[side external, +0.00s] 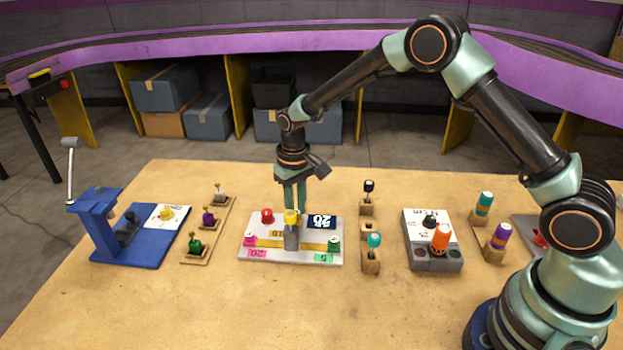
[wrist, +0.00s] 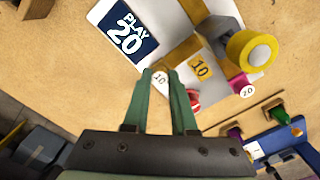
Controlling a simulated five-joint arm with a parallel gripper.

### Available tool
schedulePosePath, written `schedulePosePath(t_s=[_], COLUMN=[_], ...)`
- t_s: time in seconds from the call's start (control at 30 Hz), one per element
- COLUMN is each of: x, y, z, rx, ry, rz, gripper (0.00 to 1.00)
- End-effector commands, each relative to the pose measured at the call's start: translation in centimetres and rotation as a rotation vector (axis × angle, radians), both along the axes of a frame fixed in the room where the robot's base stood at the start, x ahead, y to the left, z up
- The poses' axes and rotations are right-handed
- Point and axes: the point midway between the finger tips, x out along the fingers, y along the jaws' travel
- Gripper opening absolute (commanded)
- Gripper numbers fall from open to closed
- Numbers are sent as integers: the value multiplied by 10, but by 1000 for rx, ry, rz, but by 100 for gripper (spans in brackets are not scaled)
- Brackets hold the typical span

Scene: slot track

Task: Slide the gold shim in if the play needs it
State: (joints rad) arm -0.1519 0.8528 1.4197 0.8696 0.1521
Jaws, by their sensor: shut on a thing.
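The pale slot track board (side external: 262,255) lies mid-table with a dark card (wrist: 128,30) reading PLAY 20. My gripper (wrist: 163,76) reaches down at the back of the board and is shut on what appears to be the gold shim; only its white tag marked 10 (wrist: 160,79) shows between the fingertips. In the side view my gripper (side external: 294,207) is behind the yellow knob (side external: 291,217) on a grey block (side external: 291,237). I cannot tell how deep the shim sits. A gold patch marked 10 (wrist: 200,68) is bare.
A red knob (side external: 267,215) stands close beside my fingers. A magenta piece (side external: 250,240) and a green piece (side external: 334,243) stand at the board's ends. A blue press (side external: 100,220) is at left; a grey box (side external: 432,258) with an orange knob is at right.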

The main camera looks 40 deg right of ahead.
Motion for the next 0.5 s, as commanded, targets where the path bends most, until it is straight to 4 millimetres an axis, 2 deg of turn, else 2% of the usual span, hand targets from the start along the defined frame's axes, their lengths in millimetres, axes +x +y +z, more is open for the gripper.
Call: schedulePosePath(t_s=[0.2, 0.5], x=[-20, -24], y=[22, 26], z=[2, 1], rx=[0, 0], ry=[-2, 1], rz=[2, 5], gripper=[0, 0])
